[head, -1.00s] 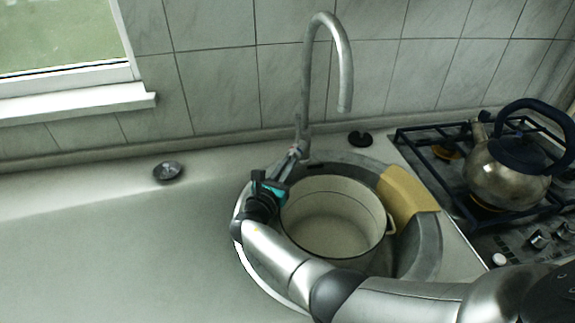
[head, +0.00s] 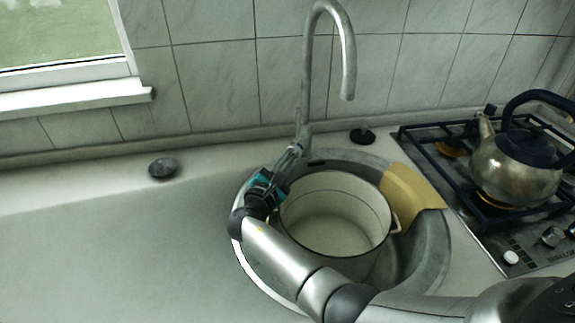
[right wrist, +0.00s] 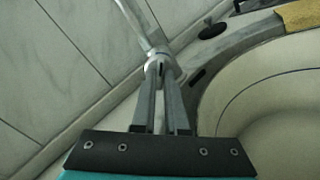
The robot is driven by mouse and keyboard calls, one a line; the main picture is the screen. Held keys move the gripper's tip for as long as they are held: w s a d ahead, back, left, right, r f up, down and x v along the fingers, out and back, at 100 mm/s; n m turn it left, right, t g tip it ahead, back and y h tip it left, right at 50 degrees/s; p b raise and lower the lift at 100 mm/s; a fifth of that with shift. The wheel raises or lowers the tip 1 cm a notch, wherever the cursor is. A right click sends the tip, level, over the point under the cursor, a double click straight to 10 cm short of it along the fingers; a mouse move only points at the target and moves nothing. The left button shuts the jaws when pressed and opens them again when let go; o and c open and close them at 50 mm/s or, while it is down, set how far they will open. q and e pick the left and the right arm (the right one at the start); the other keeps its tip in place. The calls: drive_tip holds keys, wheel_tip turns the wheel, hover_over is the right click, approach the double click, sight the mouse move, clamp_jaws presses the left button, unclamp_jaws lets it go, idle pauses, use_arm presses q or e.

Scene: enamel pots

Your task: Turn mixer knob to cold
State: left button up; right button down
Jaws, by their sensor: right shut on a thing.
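The grey mixer tap (head: 346,62) rises from the back rim of the sink, with its spout curving over to the right. My right gripper (head: 297,149) reaches in from the lower right and is shut at the tap's base, beside the sink's back edge. In the right wrist view the fingers (right wrist: 163,82) close on the mixer knob (right wrist: 160,64) at the foot of the tap. The fingers hide part of the knob, and its exact turn cannot be read. My left gripper is not in view.
A cream enamel pot (head: 335,190) stands in the round sink (head: 432,255), under my right arm. A yellow cloth or board (head: 411,188) lies over the sink's right rim. A kettle (head: 515,170) stands on the stove at right.

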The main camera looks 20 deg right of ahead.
drive_tip(key=shift+m, duration=0.5)
drive_tip(key=c, duration=0.9)
unclamp_jaws()
drive_tip(key=shift+c, duration=0.2)
